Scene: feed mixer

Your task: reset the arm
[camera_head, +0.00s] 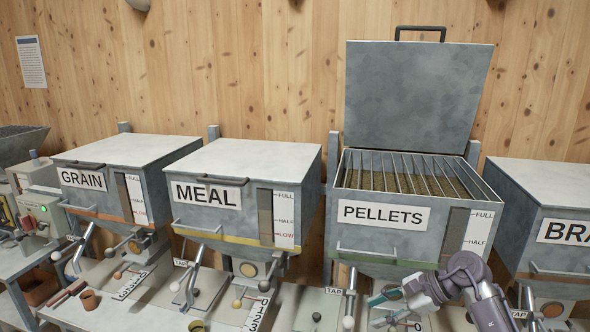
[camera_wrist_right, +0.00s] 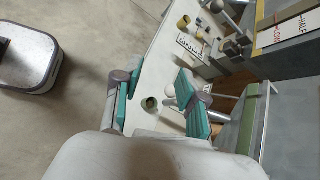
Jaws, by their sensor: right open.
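My right gripper (camera_head: 382,308) is in front of the lower part of the PELLETS bin (camera_head: 352,245), at the bottom of the head view. Its teal fingers are apart with nothing between them. In the right wrist view, the open fingers of the right gripper (camera_wrist_right: 160,100) hang over the edge of a pale bench (camera_wrist_right: 155,65). My left gripper is in neither view.
The GRAIN bin (camera_head: 120,150) and MEAL bin (camera_head: 250,160) have closed lids. The PELLETS lid (camera_head: 415,95) stands open, and pellets show under a grate. Another bin (camera_head: 550,200) is at right. Taps and levers stick out below the bins. Floor (camera_wrist_right: 60,120) lies beside the bench.

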